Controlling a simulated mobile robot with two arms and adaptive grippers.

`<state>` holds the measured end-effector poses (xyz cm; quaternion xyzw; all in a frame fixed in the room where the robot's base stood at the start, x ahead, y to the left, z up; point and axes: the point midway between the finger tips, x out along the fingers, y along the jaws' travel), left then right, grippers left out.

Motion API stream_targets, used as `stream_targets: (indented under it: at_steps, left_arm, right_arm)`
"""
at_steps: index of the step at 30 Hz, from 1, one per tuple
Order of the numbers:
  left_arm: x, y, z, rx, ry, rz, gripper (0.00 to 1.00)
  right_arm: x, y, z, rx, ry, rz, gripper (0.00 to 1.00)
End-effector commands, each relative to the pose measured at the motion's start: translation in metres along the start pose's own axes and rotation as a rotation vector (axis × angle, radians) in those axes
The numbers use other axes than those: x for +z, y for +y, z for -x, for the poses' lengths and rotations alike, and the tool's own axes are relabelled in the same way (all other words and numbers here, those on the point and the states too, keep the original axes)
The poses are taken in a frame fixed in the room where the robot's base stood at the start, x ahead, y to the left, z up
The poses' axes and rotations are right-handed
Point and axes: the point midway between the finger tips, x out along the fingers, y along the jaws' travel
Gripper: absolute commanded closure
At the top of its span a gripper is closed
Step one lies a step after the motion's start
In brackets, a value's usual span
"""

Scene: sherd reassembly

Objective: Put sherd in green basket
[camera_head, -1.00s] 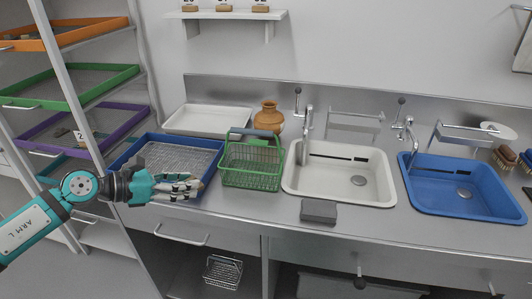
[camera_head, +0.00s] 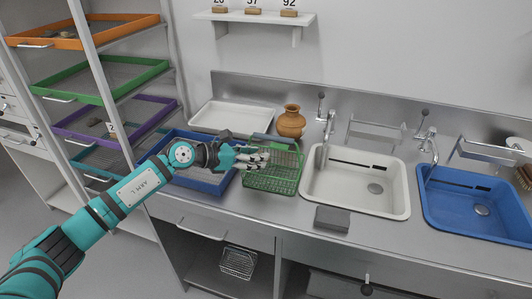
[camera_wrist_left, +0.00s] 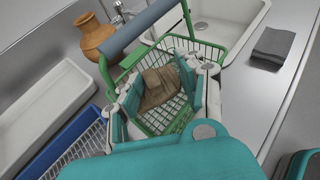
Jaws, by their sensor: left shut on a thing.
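A brown sherd (camera_wrist_left: 158,88) sits between the fingers of my left gripper (camera_head: 258,158), which is shut on it. The wrist view shows the gripper over the open top of the green wire basket (camera_wrist_left: 215,47), with the basket's mesh behind the sherd. I cannot tell whether the sherd touches the mesh. In the head view the basket (camera_head: 272,182) stands on the counter, its near side in plain view and the fingers over its left part. The sherd is hidden there by the fingers. My right gripper is not in view.
The basket's grey-gripped handle (camera_wrist_left: 142,25) rises close to the gripper. A blue tray (camera_head: 205,185) lies left of the basket, a white sink (camera_head: 358,205) right of it. A brown jar (camera_head: 291,122) stands behind.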

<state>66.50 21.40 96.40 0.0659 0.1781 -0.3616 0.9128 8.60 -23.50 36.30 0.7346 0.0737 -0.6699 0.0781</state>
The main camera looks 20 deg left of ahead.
Motion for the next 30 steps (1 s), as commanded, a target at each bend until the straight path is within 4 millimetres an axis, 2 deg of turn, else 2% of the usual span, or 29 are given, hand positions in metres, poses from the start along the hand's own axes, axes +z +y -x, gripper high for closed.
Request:
stream_targets:
  at_steps: [7, 10, 19, 30]
  left_arm:
    - [0.016, -0.002, -0.037, -0.003, -0.002, 0.001, 0.93]
    - [0.002, -0.001, -0.039, -0.001, 0.001, 0.002, 0.93]
    - [-0.001, -0.001, -0.04, -0.001, 0.0, 0.0, 0.93]
    - [-0.012, -0.001, -0.044, -0.001, -0.001, 0.0, 0.93]
  right_arm:
    - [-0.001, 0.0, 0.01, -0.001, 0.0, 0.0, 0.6]
    - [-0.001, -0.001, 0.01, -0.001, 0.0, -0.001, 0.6]
    - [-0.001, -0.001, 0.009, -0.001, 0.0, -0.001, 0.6]
    - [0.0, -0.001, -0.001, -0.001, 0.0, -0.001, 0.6]
